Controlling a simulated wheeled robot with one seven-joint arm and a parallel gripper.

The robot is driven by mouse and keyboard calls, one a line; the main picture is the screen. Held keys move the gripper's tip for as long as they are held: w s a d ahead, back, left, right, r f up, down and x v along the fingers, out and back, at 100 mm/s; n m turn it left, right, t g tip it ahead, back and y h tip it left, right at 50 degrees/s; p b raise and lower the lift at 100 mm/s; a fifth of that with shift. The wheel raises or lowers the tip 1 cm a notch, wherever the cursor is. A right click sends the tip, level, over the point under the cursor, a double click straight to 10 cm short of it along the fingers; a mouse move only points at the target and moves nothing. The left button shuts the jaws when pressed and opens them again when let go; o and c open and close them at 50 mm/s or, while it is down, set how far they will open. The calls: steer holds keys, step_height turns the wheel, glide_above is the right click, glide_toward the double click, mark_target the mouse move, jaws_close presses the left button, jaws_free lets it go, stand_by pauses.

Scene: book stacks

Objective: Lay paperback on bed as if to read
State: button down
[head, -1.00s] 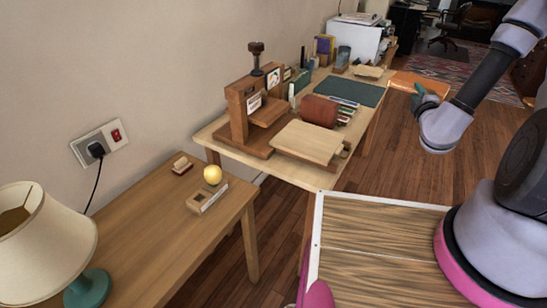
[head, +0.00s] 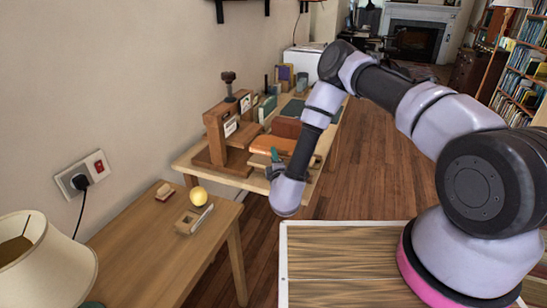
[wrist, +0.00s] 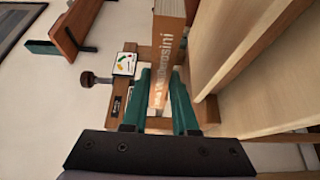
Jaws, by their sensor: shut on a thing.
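My gripper (head: 274,165), with teal fingers, is shut on an orange paperback (head: 274,145). It holds the book in front of the wooden desk's press, and the book overlaps the desk in the head view. In the wrist view, the book's orange spine (wrist: 161,72), with pale lettering partly readable as "sini", stands between the fingers of my gripper (wrist: 161,105). Most of the cover is hidden there. No bed shows in either view.
A wooden book press (head: 221,135) stands on the far desk. Open wood floor (head: 375,165) lies right of the desk; bookshelves (head: 520,75) are far right.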

stand_by(0.4)
steer(key=shift+f, duration=3.3)
steer(key=shift+f, duration=0.2)
steer(key=c, duration=0.6)
jaws_free()
steer(key=s+a, duration=0.2)
steer(key=s, duration=0.4)
steer(key=shift+s+a, duration=0.2)
steer(key=shift+s, duration=0.15)
jaws_close()
